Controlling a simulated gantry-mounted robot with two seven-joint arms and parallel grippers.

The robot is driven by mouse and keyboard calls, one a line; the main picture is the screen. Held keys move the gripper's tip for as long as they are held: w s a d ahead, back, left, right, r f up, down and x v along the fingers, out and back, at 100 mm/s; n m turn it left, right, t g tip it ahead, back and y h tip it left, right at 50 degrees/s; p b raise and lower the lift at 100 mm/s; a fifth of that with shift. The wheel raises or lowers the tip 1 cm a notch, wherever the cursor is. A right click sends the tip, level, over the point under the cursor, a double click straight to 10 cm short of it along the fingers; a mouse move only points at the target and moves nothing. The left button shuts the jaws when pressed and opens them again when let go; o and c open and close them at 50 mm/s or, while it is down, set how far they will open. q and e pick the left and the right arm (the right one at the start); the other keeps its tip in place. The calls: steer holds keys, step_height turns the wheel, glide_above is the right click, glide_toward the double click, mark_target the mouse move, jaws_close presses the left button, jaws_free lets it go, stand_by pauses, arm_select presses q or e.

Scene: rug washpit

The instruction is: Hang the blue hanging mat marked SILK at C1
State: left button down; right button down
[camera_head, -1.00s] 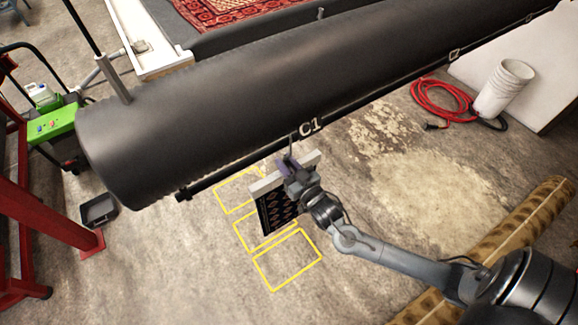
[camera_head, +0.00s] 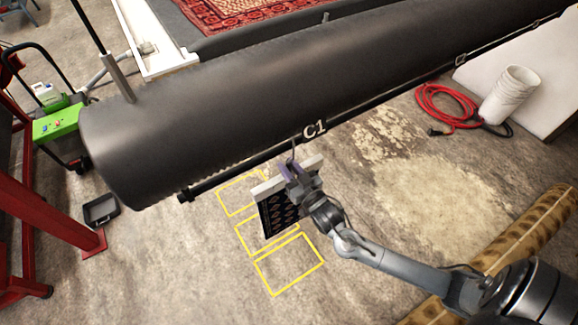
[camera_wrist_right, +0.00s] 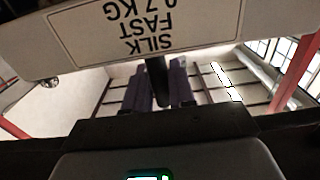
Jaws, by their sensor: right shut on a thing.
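My right gripper (camera_head: 294,173) is shut on the hanging mat, at its pale top bar (camera_head: 268,187). The mat's cloth (camera_head: 279,213) hangs below the bar; it looks dark with a patterned face, and its blue is hard to make out. In the right wrist view the bar's label (camera_wrist_right: 150,28) reads SILK, FAST, 0.7 KG, upside down. A dark hook stem (camera_wrist_right: 158,88) stands between the finger pads. The C1 mark (camera_head: 315,129) is on the black rail (camera_head: 232,174), just above and right of the gripper. Whether the hook touches the rail I cannot tell. My left gripper is out of view.
A big dark roller (camera_head: 230,95) runs along behind the rail. Yellow floor outlines (camera_head: 289,264) lie below the mat. A rolled tan rug (camera_head: 540,225) lies at the right. A red hose (camera_head: 432,103) and white buckets (camera_head: 510,95) stand back right. A red frame (camera_head: 40,215) stands left.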

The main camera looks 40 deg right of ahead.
steer(key=shift+f+b, duration=0.8)
steer(key=shift+f, duration=0.7)
